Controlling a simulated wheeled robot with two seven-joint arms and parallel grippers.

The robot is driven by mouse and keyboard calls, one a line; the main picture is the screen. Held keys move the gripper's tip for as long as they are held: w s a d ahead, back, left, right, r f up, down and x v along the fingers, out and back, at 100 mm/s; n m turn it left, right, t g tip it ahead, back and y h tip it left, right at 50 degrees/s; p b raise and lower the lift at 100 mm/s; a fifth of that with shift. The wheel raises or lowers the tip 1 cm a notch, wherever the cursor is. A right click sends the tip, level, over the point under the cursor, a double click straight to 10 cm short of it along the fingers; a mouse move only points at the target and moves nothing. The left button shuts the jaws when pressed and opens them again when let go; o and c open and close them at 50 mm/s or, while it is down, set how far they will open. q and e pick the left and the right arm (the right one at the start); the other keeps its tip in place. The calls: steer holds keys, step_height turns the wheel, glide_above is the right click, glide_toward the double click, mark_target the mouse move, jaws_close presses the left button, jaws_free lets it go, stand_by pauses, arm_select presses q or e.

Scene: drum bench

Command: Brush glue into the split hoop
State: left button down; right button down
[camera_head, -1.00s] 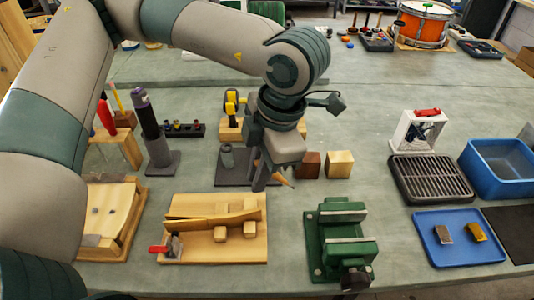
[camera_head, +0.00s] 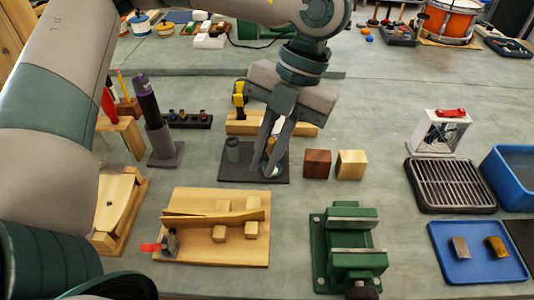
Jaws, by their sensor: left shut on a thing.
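The split hoop (camera_head: 194,218) is a thin pale wooden strip, forked at its left end. It lies across blocks on a wooden board (camera_head: 206,252), with a small red-handled clamp (camera_head: 166,244) at the board's left. My left gripper (camera_head: 271,158) points down over the right part of a dark mat (camera_head: 240,174), behind the board. Its fingers are shut on a slim orange-tan thing, probably the brush (camera_head: 271,143), mostly hidden between them. A small pale round thing (camera_head: 272,171), perhaps a glue pot, shows at the fingertips. My right gripper is not in view.
A grey cup (camera_head: 233,150) stands on the mat's left. Two wood blocks, dark (camera_head: 317,163) and light (camera_head: 351,164), stand right of it. A green vise (camera_head: 347,245), black rack (camera_head: 451,185) and blue tray (camera_head: 462,276) are further right. Bench is clear between vise and rack.

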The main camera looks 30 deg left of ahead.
arm_select(q)
steer(key=shift+f, duration=0.1)
